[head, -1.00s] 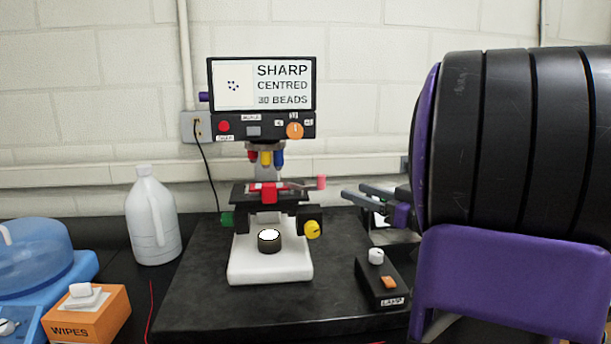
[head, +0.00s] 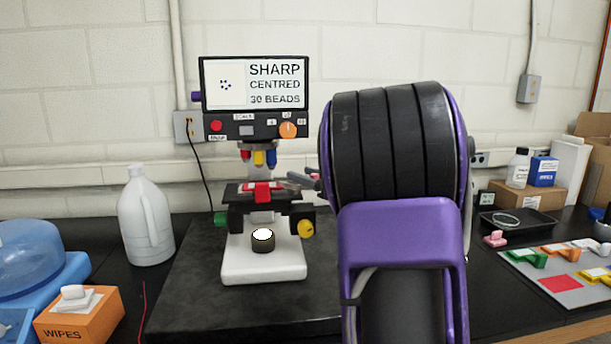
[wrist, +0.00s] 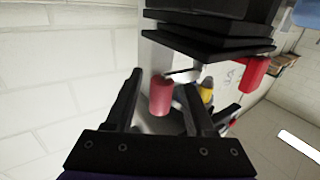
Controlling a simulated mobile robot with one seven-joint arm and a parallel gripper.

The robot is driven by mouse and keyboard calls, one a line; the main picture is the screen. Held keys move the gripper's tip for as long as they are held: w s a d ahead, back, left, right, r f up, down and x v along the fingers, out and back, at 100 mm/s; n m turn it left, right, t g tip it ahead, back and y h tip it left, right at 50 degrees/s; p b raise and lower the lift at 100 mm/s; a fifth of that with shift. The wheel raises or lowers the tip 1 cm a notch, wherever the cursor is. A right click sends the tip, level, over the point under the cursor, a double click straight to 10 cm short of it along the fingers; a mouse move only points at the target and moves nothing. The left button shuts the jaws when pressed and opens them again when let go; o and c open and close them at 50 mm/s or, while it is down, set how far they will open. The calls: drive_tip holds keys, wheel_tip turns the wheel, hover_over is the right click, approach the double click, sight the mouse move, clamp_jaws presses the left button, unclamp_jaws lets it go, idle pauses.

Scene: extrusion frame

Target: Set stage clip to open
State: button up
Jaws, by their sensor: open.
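The microscope's black stage (head: 235,194) carries a red clip piece (head: 262,192) at its front middle. In the wrist view, a pink-red cylindrical knob (wrist: 161,96) lies between the two fingers of my gripper (wrist: 162,82), with gaps beside it. I take it as the handle end of the stage clip lever. My gripper is open and also shows at the right end of the stage in the head view (head: 303,180). There the knob cannot be made out clearly among the fingers. Whether either finger touches the knob cannot be told.
The microscope's screen (head: 254,83) reads SHARP, CENTRED, 30 BEADS. A yellow knob (head: 306,229) sits below the stage's right end. A white jug (head: 146,220) and an orange wipes box (head: 80,314) stand left. Colored parts lie on a mat (head: 585,294) at right.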

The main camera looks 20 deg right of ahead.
clamp_jaws()
